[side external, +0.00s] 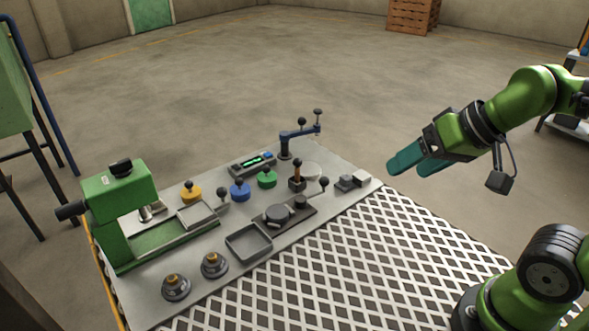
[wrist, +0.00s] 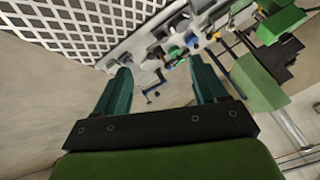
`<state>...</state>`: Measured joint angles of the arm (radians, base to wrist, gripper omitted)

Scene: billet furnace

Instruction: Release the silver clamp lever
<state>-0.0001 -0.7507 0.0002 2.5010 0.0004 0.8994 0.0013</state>
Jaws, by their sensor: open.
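My gripper (side external: 406,168) is in the air at the right, beyond the panel's right end, its two teal fingers apart and empty. In the wrist view my gripper (wrist: 160,66) is open, with part of the panel beyond its fingers. No lever is clearly silver, so I cannot tell for certain which is the clamp lever. A grey ball-topped lever (side external: 222,195) stands beside the green machine (side external: 118,188). Another dark-knobbed lever (side external: 323,183) rises by a dark plate with a round disc (side external: 278,213). My gripper touches neither.
The grey panel (side external: 205,285) carries yellow (side external: 191,189), blue (side external: 240,187) and green (side external: 267,175) knobs, an empty tray (side external: 249,242) and two brass-topped knobs (side external: 176,284). A blue crank arm (side external: 300,132) stands at the back. The white lattice surface (side external: 380,255) is clear.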

